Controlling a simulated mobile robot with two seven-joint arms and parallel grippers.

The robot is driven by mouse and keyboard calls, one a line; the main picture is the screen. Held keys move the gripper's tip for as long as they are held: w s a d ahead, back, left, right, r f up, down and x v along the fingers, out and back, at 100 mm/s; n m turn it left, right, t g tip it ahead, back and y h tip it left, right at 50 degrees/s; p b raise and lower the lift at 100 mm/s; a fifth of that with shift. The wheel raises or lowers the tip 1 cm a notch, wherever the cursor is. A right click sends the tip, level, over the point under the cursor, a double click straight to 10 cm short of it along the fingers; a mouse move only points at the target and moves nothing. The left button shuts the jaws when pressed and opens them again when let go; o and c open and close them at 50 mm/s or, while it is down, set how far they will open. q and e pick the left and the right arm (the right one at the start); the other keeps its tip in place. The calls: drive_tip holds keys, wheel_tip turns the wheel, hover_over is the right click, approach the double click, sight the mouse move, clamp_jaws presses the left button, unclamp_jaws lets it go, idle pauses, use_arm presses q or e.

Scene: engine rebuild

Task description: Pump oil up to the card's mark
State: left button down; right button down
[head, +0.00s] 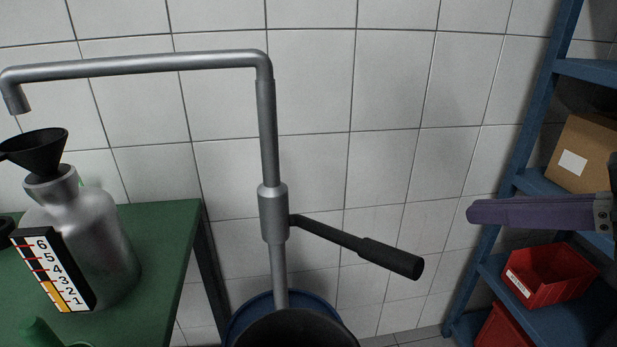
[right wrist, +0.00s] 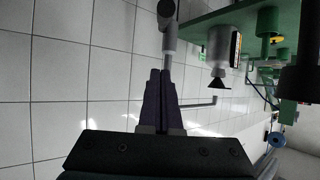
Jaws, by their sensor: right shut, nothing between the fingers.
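The grey hand pump (head: 273,212) stands upright on a drum, its spout (head: 17,98) ending above a black funnel (head: 37,150). Its lever (head: 388,257) slopes down to the right, ending in a black grip. The funnel sits in the neck of a silver can (head: 95,240). A numbered card (head: 62,270) leans at the can's front, with yellow beside its lower numbers and red lines higher up. My right gripper (head: 474,211) is shut and empty, right of and above the lever's grip, apart from it. Its fingers (right wrist: 157,90) also show in the right wrist view. My left gripper is not seen.
The blue drum (head: 240,318) has a dark opening. A green table (head: 165,225) carries the can. A blue shelf (head: 520,185) at right holds a cardboard box (head: 585,150) and red bins (head: 550,275). Open space lies between pump and shelf, before a tiled wall.

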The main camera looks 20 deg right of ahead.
drive_tip(key=shift+f, duration=0.15)
drive_tip(key=b, duration=0.2)
hover_over(408, 254)
drive_tip(key=w, duration=0.1)
drive_tip(key=f, duration=0.4)
drive_tip(key=shift+w+a+f, duration=0.15)
drive_tip(key=shift+a+f, duration=0.15)
drive_tip(key=shift+f, duration=0.05)
drive_tip(key=f, duration=0.1)
drive_tip(key=s+f, duration=0.1)
drive_tip(key=shift+d+f+b, duration=0.2)
drive_tip(key=shift+f+b, duration=0.15)
drive_tip(key=shift+s+f, duration=0.15)
drive_tip(key=shift+f, duration=0.35)
drive_tip(key=shift+f, duration=0.1)
